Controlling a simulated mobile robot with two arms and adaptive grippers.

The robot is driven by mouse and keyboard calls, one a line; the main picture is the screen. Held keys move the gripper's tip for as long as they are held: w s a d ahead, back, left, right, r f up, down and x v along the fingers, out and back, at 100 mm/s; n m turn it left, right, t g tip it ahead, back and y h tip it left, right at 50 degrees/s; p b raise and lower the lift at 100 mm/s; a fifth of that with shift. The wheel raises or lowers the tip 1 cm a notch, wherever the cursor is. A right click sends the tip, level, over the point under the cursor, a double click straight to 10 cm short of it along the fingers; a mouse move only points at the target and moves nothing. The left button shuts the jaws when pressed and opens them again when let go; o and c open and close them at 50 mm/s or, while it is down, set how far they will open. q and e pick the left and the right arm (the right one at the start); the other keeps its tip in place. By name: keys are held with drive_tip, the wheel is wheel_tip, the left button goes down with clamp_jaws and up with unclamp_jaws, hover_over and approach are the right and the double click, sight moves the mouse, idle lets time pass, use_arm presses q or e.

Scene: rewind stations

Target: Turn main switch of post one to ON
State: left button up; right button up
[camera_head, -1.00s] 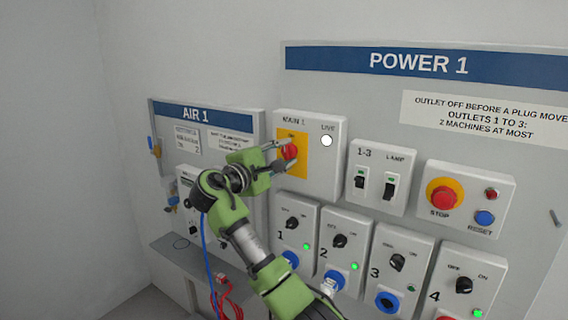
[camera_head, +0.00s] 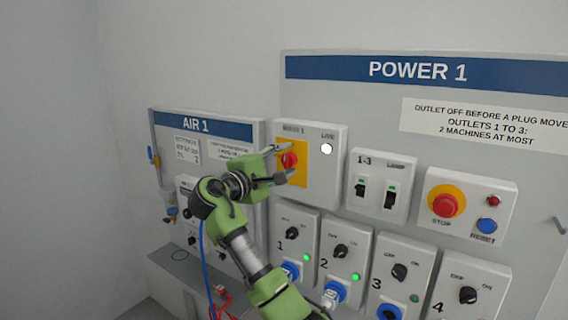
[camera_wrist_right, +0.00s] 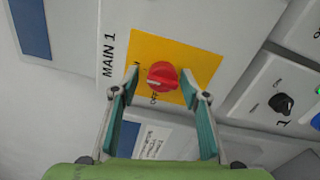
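The red main switch knob (camera_head: 289,160) sits on a yellow plate on the MAIN 1 box (camera_head: 320,185) of the POWER 1 board. My right gripper (camera_head: 284,162) is at the knob from the left, its two fingers spread. In the right wrist view the open fingers (camera_wrist_right: 162,73) stand on either side of the knob (camera_wrist_right: 162,75), with gaps to it. The knob's white mark is on the side of the OFF lettering; its exact angle is hard to tell. The ON lettering is mostly hidden by a finger. My left gripper is out of view.
The white LIVE lamp (camera_head: 326,148) is right of the knob. Two black rocker switches (camera_head: 375,187), a red STOP button (camera_head: 445,203) and outlet boxes with black knobs (camera_head: 340,251) are close by. The AIR 1 panel (camera_head: 210,126) stands to the left.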

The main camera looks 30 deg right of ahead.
drive_tip(key=shift+f, duration=0.35)
drive_tip(key=shift+s+a, duration=0.2)
drive_tip(key=shift+a, duration=0.3)
drive_tip(key=v, duration=0.7)
drive_tip(key=shift+r, duration=0.25)
